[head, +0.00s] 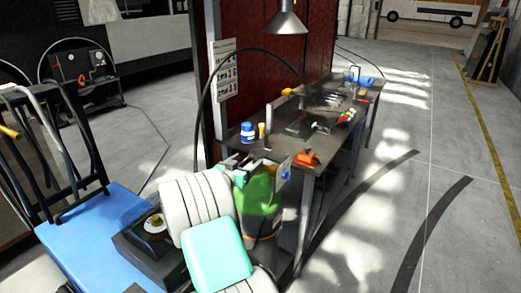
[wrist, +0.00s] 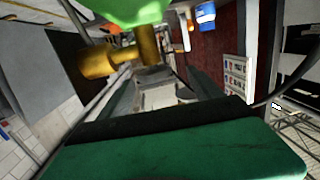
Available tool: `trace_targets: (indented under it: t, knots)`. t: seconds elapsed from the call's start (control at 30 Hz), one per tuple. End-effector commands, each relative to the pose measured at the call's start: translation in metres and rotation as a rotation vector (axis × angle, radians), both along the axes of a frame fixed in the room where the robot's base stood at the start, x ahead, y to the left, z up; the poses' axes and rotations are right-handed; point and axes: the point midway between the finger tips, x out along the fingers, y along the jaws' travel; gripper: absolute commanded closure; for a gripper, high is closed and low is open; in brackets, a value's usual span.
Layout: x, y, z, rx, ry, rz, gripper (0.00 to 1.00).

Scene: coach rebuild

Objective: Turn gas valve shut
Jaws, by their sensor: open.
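The gas cylinder (head: 262,190) is bright green and stands at the near end of the workbench, partly hidden behind my arm in the head view. Its green surface (wrist: 125,10) shows at the top of the wrist view. Brass valve parts (wrist: 97,61) show just below it, with a thick stem (wrist: 147,45) and a rounded end to the left. My gripper (wrist: 160,82) is open, with dark green fingers reaching toward the brass from below. I see nothing held between them.
The dark workbench (head: 277,152) runs away behind the cylinder, with a blue jar (head: 247,132), an orange tool (head: 306,158) and other tools on it. A blue trolley (head: 85,240) is at left. The floor at right (head: 400,215) is clear.

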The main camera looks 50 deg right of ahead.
Motion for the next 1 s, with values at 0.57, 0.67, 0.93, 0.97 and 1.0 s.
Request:
trace_targets:
  t: [0.57,0.67,0.93,0.97,1.0]
  knots:
    - [0.007,-0.087,0.005,-0.098,-0.016,-0.019,0.25]
    - [0.009,-0.093,0.005,-0.099,-0.015,-0.018,0.25]
    - [0.009,-0.093,0.004,-0.098,-0.015,-0.017,0.3]
    - [0.009,-0.093,0.004,-0.098,-0.015,-0.017,0.32]
    - [0.009,-0.093,0.004,-0.098,-0.015,-0.017,0.35]
